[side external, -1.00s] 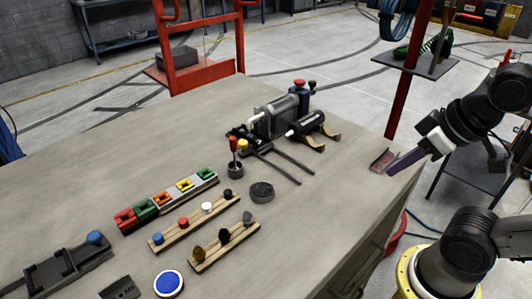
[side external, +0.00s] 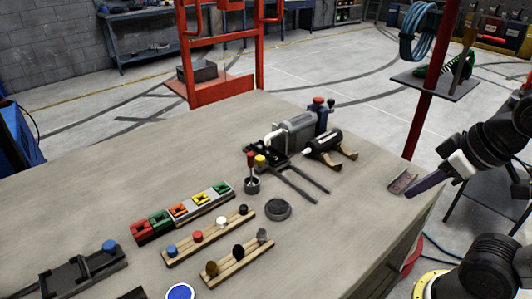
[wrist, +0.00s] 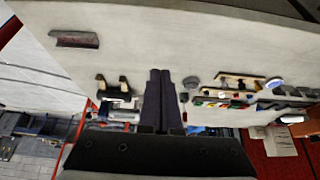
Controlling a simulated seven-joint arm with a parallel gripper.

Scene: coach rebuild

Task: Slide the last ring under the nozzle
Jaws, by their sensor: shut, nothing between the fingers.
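My gripper (side external: 409,197) has long dark purple fingers. It is shut and empty at the right edge of the table, beside a small reddish-grey tray. In the wrist view its fingers (wrist: 160,74) lie together, pointing over the table. A grey cylindrical machine (side external: 296,131) with a pale bent pipe stands at the table's back. Beside it a black cylinder (side external: 324,143) with a pale pointed tip, perhaps the nozzle, rests on wooden supports. Two dark rails (side external: 301,181) run forward from the machine. I cannot clearly pick out a ring; a dark round piece (side external: 278,209) lies in front of the rails.
The small tray (side external: 402,182) lies near the right edge. A coloured block train (side external: 180,212), wooden strips (side external: 210,238) with knobs, and a cup (side external: 252,185) holding red and yellow-topped tools stand left of the rails. The table is bare between the rails and tray.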

